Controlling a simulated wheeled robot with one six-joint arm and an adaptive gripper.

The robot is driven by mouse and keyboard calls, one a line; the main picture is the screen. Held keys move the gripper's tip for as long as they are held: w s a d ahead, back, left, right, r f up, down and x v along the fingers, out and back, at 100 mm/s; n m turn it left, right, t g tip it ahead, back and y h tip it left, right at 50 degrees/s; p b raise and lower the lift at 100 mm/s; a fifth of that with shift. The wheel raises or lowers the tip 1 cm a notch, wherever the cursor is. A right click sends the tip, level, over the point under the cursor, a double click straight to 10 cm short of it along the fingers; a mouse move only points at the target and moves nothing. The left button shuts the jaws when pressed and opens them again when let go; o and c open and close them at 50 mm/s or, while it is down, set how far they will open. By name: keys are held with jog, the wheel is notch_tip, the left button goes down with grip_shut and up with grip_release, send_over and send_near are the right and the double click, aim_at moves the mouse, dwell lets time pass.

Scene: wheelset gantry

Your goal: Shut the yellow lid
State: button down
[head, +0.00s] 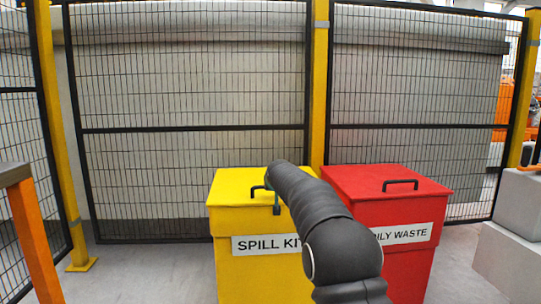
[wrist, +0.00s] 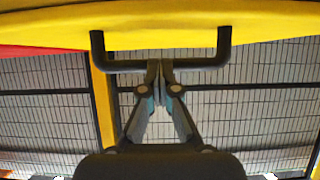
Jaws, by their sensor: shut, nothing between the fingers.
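The yellow lid (head: 232,190) lies flat on the yellow spill kit bin (head: 240,278) in the head view and looks shut, with no gap visible. My arm covers its right part. Its black handle (head: 254,190) shows just left of my gripper (head: 277,209). In the wrist view the lid (wrist: 165,25) fills the top edge and its handle (wrist: 200,64) hangs across the middle. My gripper (wrist: 160,68) is shut, with its fingertips at the handle's bar and nothing between them. I cannot tell whether they touch the bar.
A red oily waste bin (head: 400,270) with its own handled lid (head: 350,180) stands close on the right. A mesh fence (head: 190,160) with a yellow post (head: 320,80) is behind. Grey blocks (head: 510,260) stand at the far right, and an orange post (head: 38,240) at the left.

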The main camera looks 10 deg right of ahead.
notch_tip(320, 180, up, 5)
jog(key=p, duration=0.3)
jog(key=s+d+f+g+b, duration=0.1)
jog(key=s+f+g+b, duration=0.25)
jog(key=s+f, duration=1.05)
jog(key=s+d+f+n+g+p, duration=0.1)
jog(key=s+d+f+g, duration=0.1)
jog(key=s, duration=0.9)
jog(key=s+r+p, duration=0.2)
jog(key=s+r, duration=0.1)
jog(key=s, duration=0.9)
jog(key=s+d+r+p, duration=0.1)
jog(key=s+r+p, duration=0.2)
jog(key=s, duration=0.9)
jog(key=s+d+r+m+g+p, duration=0.1)
jog(key=s+r+p, duration=0.2)
jog(key=s, duration=0.9)
jog(key=shift+s+r, duration=0.15)
jog(key=shift+r, duration=0.3)
jog(key=shift+d, duration=0.1)
